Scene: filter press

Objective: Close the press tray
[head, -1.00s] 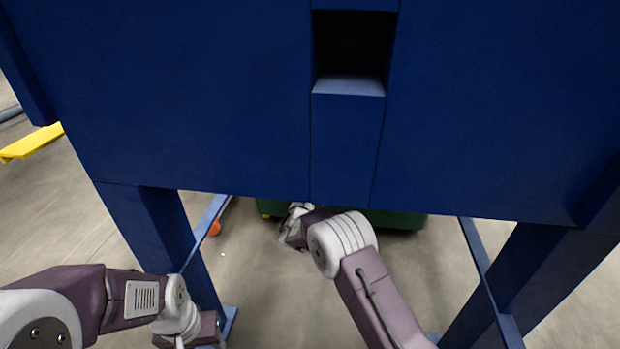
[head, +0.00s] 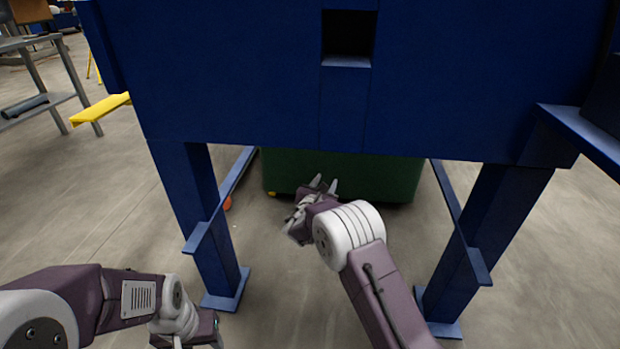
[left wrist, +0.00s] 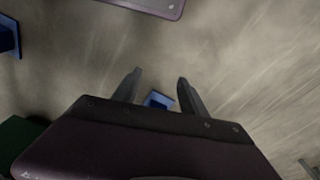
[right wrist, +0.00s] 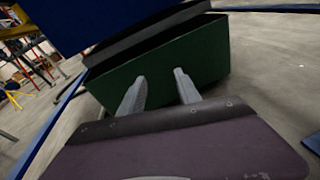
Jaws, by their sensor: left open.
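The blue press (head: 240,80) fills the upper middle of the head view, with a square dark opening in its front panel. I cannot clearly make out the press tray; a dark grey slab (right wrist: 150,35) in the right wrist view lies between the blue body and the green bin, and may be part of it. My right gripper (head: 325,185) is open and empty, below the press's lower edge and in front of the bin. It also shows open in the right wrist view (right wrist: 160,76). My left gripper (left wrist: 159,76) is open and empty over bare floor.
A green bin (head: 390,178) stands under the press. Blue legs (head: 205,225) with low side rails flank the space at left and right. A yellow bar (head: 100,109) juts out at the left, near a grey metal table (head: 50,95).

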